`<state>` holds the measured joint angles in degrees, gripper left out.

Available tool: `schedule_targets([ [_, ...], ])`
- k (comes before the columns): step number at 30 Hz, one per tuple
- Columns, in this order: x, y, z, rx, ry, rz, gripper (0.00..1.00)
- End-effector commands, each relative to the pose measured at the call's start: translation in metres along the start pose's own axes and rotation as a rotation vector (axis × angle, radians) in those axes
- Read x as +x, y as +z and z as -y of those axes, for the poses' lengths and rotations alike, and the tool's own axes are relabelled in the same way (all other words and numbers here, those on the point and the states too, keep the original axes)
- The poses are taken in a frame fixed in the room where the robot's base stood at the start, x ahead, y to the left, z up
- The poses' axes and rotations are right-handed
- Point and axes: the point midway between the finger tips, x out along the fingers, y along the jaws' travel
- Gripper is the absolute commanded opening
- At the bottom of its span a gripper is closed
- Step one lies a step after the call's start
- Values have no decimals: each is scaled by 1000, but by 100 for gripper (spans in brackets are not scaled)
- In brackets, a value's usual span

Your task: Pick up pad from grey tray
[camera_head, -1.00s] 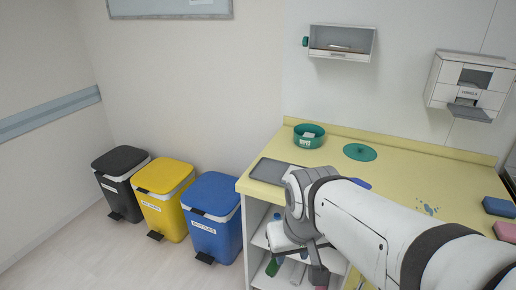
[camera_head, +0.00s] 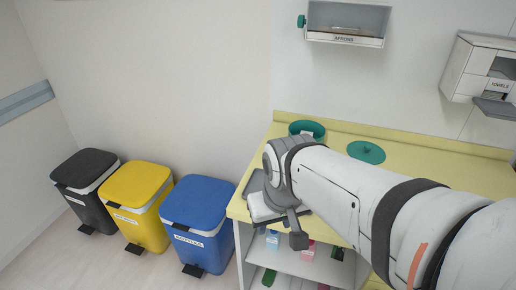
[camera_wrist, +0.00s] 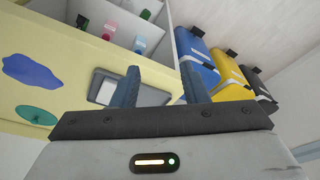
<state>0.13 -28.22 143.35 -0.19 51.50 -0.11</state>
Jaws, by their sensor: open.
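The grey tray (camera_wrist: 152,97) lies on the yellow counter and shows between and beside my fingers in the wrist view. A pale flat piece (camera_wrist: 105,92), which looks like the pad, lies at the tray's left side there, partly behind my left finger. In the head view only a strip of the tray (camera_head: 252,184) shows at the counter's left end; my arm hides the rest and the pad. My gripper (camera_wrist: 161,85) is open, with both fingers apart and nothing between them. It is near the tray, not seen touching it.
A green bowl (camera_head: 308,130) and a green disc (camera_head: 366,152) stand at the back of the counter (camera_head: 425,165). A blue patch (camera_wrist: 30,72) lies on it. Black (camera_head: 84,172), yellow (camera_head: 135,186) and blue (camera_head: 198,205) bins stand left. Open shelves (camera_head: 300,262) hold bottles below.

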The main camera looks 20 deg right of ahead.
Motion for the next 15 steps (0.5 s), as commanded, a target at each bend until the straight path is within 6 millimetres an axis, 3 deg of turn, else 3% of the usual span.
schedule_targets([
  [5, 6, -21, -18, 87, 40, -6, 55],
  [11, 34, -79, -62, 314, 134, -52, 71],
  [15, 60, -114, -93, 458, 175, -96, 71],
])
